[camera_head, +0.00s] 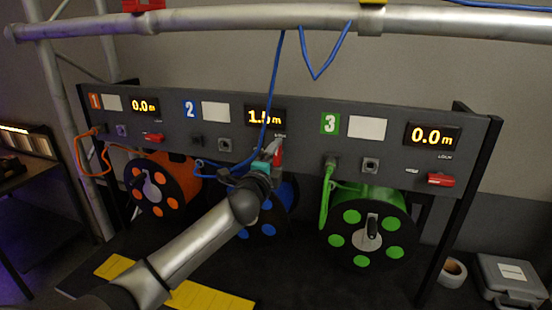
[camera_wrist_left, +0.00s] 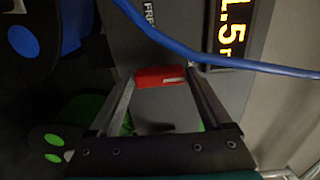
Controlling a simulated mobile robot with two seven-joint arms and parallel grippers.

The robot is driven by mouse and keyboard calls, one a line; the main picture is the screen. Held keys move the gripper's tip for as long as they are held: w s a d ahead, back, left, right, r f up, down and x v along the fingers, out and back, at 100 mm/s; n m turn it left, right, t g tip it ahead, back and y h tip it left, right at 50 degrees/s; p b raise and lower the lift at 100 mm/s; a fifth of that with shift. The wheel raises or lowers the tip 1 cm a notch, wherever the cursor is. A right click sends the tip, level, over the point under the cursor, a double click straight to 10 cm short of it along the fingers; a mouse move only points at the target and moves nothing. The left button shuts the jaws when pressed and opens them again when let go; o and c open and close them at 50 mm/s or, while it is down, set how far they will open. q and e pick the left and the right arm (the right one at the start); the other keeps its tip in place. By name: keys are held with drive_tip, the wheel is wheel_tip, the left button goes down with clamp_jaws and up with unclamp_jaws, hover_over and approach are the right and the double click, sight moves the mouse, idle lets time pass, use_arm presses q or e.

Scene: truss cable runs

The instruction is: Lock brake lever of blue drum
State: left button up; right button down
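The blue drum (camera_head: 284,196) sits under panel station 2, partly hidden behind my left arm; its blue side also shows in the left wrist view (camera_wrist_left: 72,28). Its red brake lever (camera_head: 278,156) appears upright below the LOCK label in the head view. My left gripper (camera_head: 272,151) is at this lever. In the left wrist view the red lever (camera_wrist_left: 158,76) lies between the two spread fingertips (camera_wrist_left: 161,76); whether they touch it I cannot tell. My right gripper is not in view.
A blue cable (camera_head: 272,85) hangs from the overhead truss (camera_head: 230,18) across station 2's display (camera_head: 265,117). The orange drum (camera_head: 165,182) stands left and the green drum (camera_head: 370,228) right; their red levers lie horizontal. A tape roll and grey case (camera_head: 510,278) are at right.

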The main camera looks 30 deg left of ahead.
use_arm(q)
drive_tip(key=shift+o, duration=1.1)
drive_tip(key=b+v, duration=0.2)
drive_tip(key=v, duration=1.3)
drive_tip(key=shift+s+f, duration=0.15)
